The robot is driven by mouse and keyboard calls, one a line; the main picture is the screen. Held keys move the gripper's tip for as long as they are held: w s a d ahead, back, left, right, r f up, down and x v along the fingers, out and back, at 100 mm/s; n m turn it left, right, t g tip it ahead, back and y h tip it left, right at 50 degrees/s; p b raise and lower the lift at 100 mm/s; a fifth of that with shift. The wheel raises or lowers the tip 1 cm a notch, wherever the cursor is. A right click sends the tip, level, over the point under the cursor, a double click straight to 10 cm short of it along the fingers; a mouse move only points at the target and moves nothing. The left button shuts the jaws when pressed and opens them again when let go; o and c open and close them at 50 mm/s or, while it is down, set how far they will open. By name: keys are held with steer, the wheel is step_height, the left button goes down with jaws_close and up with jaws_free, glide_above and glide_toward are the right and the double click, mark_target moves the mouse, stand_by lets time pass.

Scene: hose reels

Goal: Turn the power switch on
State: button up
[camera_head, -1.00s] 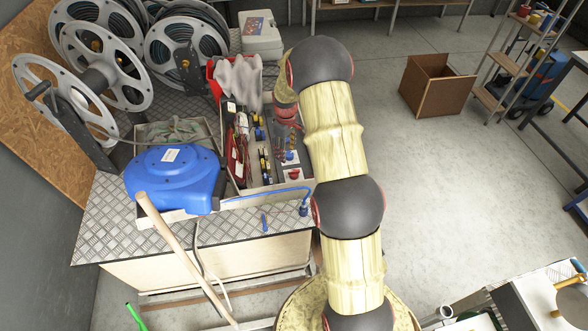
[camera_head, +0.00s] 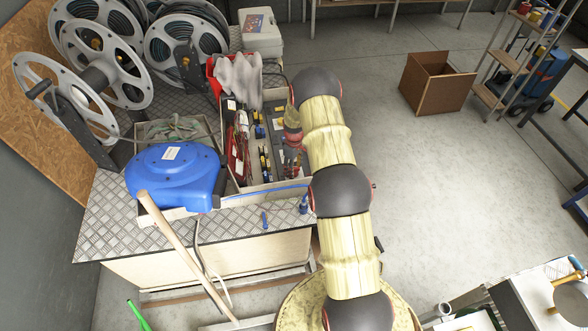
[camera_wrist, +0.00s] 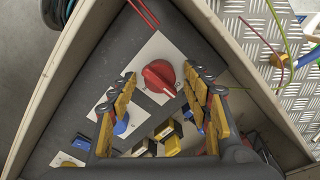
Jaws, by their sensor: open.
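In the wrist view, a red rotary switch (camera_wrist: 159,77) with a pale pointer line sits on a white plate (camera_wrist: 158,52) fixed to a dark panel. My gripper (camera_wrist: 161,77) is open, with one yellow-padded finger on each side of the red knob. The fingers look apart from the knob; how far above it they are, I cannot tell. A blue knob (camera_wrist: 122,124) on another white plate lies lower left, partly behind the left finger.
The panel lies in an open tray (camera_wrist: 222,36) whose pale walls rise around it. Black and yellow parts (camera_wrist: 168,137) sit close below the fingers. In the head view, a blue hose reel (camera_head: 176,176) and a wooden handle (camera_head: 185,255) stand left of my arm.

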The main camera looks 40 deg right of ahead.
steer(key=shift+f, duration=0.2)
steer(key=shift+c, duration=0.8)
steer(key=c, duration=1)
steer(key=shift+o, duration=0.2)
